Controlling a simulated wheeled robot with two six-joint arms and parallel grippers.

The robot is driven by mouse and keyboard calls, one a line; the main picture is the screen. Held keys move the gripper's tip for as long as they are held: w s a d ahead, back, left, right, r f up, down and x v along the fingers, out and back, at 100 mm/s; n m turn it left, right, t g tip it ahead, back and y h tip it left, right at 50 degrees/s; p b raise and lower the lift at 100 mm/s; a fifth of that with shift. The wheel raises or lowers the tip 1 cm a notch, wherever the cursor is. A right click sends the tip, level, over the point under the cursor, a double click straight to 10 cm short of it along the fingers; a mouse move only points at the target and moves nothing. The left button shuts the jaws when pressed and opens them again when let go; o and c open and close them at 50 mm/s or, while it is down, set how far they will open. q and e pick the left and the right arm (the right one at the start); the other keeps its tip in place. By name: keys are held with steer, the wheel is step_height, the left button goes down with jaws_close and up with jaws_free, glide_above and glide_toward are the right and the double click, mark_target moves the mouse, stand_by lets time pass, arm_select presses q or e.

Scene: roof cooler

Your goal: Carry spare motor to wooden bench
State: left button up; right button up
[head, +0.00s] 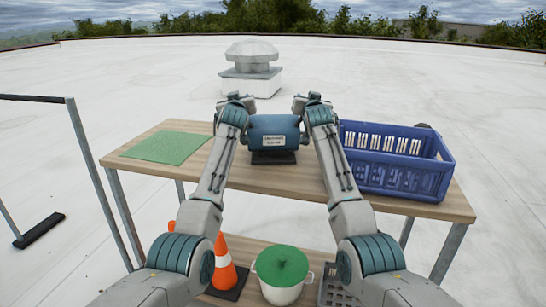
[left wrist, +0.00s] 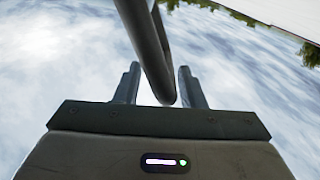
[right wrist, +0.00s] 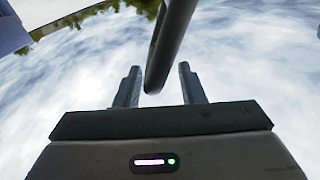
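The spare motor (head: 275,128) is a teal-blue cylinder with a white label. It sits upright on a black base (head: 273,158) on the wooden bench (head: 295,181), near the middle. My left gripper (head: 240,97) is at the motor's left end and my right gripper (head: 306,98) at its right end. In the left wrist view a dark bar (left wrist: 152,50) passes between the spread fingers (left wrist: 158,76). In the right wrist view a similar bar (right wrist: 168,50) lies between the spread fingers (right wrist: 160,76). Gaps show beside both bars; contact is not clear.
A green mat (head: 166,148) lies on the bench's left part. A blue crate (head: 395,178) with white items stands on the right. On the lower shelf are an orange cone (head: 225,265) and a white pot with a green lid (head: 281,268). A dark rail (head: 85,150) stands left.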

arm_select(q)
steer(key=shift+f, duration=0.15)
arm_select(e)
steer(key=shift+w+f, duration=0.1)
steer(key=shift+f, duration=0.05)
steer(key=shift+d, duration=0.1)
arm_select(q)
steer(key=s, duration=1.2)
steer(key=shift+d, duration=0.2)
arm_select(e)
steer(key=s, duration=1.2)
steer(key=shift+d, duration=0.35)
